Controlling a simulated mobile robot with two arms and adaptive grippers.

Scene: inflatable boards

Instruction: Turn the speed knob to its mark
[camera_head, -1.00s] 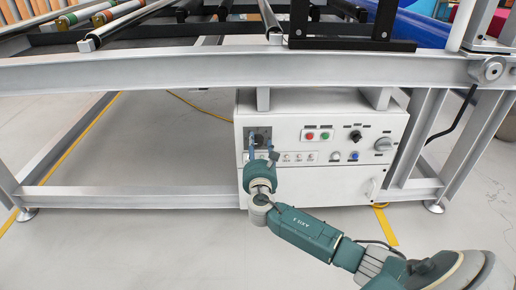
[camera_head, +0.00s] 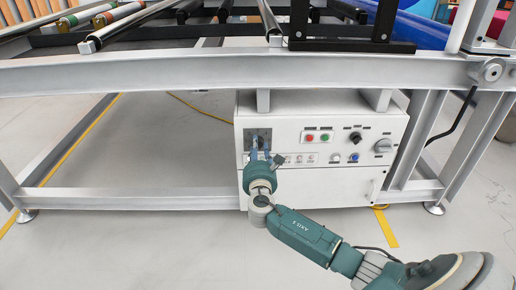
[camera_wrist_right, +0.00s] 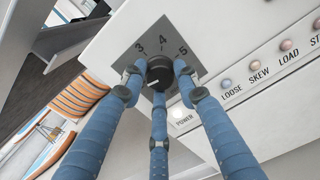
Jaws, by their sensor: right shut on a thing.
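The speed knob (camera_wrist_right: 158,74) is a black round knob on a grey square dial plate (camera_wrist_right: 185,50) marked 3, 4 and 5. A short pale line shows on the knob's lower left side in the right wrist view. My right gripper (camera_wrist_right: 157,88) has its blue fingers closed around the knob, one at each side and one below. In the head view my right gripper (camera_head: 260,150) reaches up to the dial plate (camera_head: 257,134), at the left of the white control box, and hides the knob's lower part. My left gripper is not in view.
The white control box (camera_head: 310,185) hangs under a grey frame beam (camera_head: 150,75). Red (camera_head: 309,138) and green (camera_head: 325,138) buttons, a black selector (camera_head: 355,136) and a grey knob (camera_head: 382,146) lie to the right. Labelled lamps (camera_wrist_right: 258,68) are close to my fingers.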

